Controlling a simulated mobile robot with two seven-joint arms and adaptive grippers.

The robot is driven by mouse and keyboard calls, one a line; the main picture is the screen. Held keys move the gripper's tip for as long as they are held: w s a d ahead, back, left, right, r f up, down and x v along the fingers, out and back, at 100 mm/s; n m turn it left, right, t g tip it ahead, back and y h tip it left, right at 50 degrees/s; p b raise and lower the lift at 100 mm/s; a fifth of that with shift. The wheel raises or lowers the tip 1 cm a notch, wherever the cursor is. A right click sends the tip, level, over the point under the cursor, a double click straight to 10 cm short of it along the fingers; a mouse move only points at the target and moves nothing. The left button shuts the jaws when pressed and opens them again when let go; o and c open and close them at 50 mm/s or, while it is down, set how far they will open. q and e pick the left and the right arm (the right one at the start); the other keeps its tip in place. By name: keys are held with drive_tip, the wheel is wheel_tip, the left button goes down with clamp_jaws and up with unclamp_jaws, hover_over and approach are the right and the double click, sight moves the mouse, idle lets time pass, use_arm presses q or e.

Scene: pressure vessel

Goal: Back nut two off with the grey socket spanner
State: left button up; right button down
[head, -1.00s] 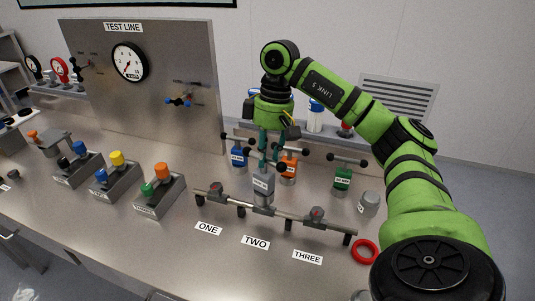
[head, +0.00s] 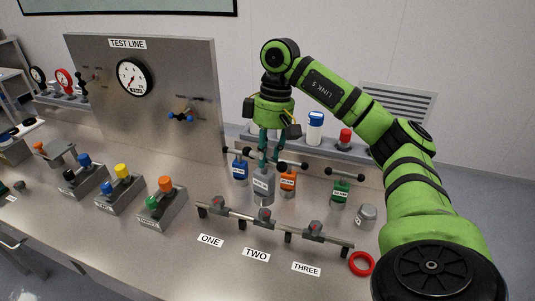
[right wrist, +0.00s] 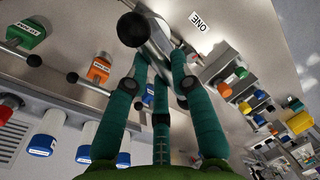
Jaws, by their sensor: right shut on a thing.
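The grey socket spanner (head: 264,187) hangs upright below my right gripper (head: 268,153), which is shut on its upper part. Its cross handle with black ball ends shows between the fingers, and a black ball is close in the right wrist view. Nut two (head: 266,221) is on the pipe behind the TWO label (head: 256,255). The spanner's lower end appears just above and behind nut two, apart from it. In the right wrist view my gripper's fingers (right wrist: 160,85) close around the grey spanner (right wrist: 160,38). My left gripper is out of view.
Blue (head: 240,170), orange (head: 288,181) and green (head: 340,190) socket spanners stand behind the pipe. A grey cap (head: 366,216) and a red ring (head: 361,264) lie to the right. Button boxes (head: 162,207) are at the left. The front bench strip is clear apart from labels.

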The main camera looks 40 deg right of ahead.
idle(0.6)
drive_tip(key=m, duration=0.3)
drive_tip(key=shift+r+m+t, duration=0.15)
drive_tip(key=shift+m+t, duration=0.15)
drive_tip(key=m, duration=0.3)
drive_tip(key=shift+s+a+r+t+h, duration=0.1)
drive_tip(key=shift+t+h, duration=0.2)
drive_tip(key=m, duration=0.4)
drive_tip(key=shift+s+a+r+t, duration=0.1)
drive_tip(key=shift+a+r+t, duration=0.1)
drive_tip(key=shift+t, duration=0.1)
drive_tip(key=m, duration=0.3)
drive_tip(key=shift+s+a+r+m+t+h, duration=0.1)
drive_tip(key=shift+r+m+t+h, duration=0.1)
drive_tip(key=shift+m+t+h, duration=0.1)
drive_tip(key=shift+f, duration=0.15)
